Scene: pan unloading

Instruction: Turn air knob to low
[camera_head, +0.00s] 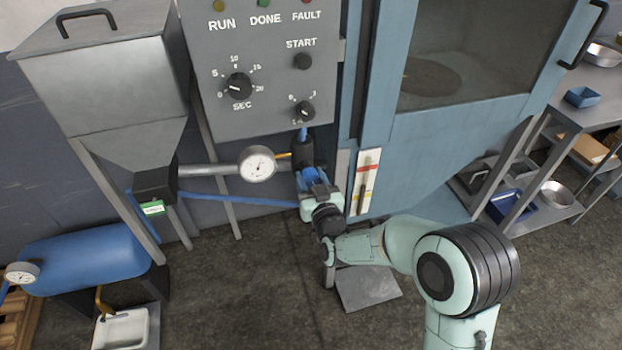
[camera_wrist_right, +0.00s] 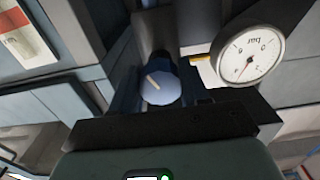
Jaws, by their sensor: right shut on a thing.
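The air knob (camera_wrist_right: 160,88) is a round blue knob with a pale pointer line on its face. In the head view the blue knob (camera_head: 312,177) sits low under the control panel, below a dark cylindrical body, and my gripper partly covers it. My right gripper (camera_head: 316,186) is shut on the knob, with its dark fingers at the knob's sides. The pressure gauge (camera_head: 257,164) is round and white, just left of the knob. My left gripper is not in view.
The grey control panel (camera_head: 270,125) with its dials is above my right gripper. A blue cabinet (camera_head: 440,140) and a striped label strip (camera_head: 364,180) stand to the right. A grey pipe and a blue hose (camera_head: 240,200) run left. A hopper (camera_head: 105,90) and blue tank (camera_head: 85,255) stand farther left.

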